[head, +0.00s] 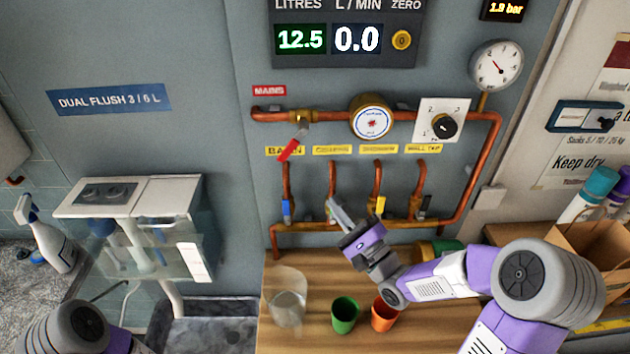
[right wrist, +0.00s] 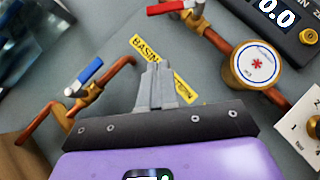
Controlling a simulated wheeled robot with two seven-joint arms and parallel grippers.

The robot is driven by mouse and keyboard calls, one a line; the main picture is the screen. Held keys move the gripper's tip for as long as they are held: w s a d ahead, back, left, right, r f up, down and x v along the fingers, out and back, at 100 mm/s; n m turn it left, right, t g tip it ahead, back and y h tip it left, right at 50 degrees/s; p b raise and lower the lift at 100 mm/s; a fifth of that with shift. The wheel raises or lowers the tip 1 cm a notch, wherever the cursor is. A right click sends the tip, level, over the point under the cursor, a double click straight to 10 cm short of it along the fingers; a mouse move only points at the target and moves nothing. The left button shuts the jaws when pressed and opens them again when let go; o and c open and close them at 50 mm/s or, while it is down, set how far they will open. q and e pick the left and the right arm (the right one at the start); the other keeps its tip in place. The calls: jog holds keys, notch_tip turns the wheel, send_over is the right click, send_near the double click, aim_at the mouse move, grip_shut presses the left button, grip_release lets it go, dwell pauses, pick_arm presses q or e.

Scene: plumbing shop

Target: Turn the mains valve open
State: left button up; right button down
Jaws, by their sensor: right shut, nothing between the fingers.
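The mains valve (head: 301,117) sits on the upper copper pipe, under the red MAINS label (head: 269,91). Its red lever (head: 289,150) points down and to the left, across the line of the pipe. In the right wrist view the red lever (right wrist: 168,7) shows at the top edge. My right gripper (head: 335,208) is shut and empty, below and to the right of the lever and apart from it. It covers part of the second branch valve. In the right wrist view its closed fingers (right wrist: 157,72) overlap the BASIN label. My left gripper is out of view; only part of that arm shows.
Branch valves with blue (head: 286,209) and yellow (head: 381,205) levers stand below the pipe. A flow meter (head: 371,120) and a dial (head: 444,127) sit right of the mains valve. A clear jug (head: 288,297), green cup (head: 345,315) and orange cup (head: 384,314) stand on the bench.

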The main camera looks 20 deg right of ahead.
aim_at(293, 143)
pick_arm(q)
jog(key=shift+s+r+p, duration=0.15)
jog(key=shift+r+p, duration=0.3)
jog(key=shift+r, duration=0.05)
pick_arm(e)
jog(key=w+a+r, duration=0.6)
jog(key=w, duration=0.2)
jog(key=shift+a, duration=0.25)
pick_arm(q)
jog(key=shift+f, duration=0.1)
pick_arm(e)
jog(key=shift+w, duration=0.1)
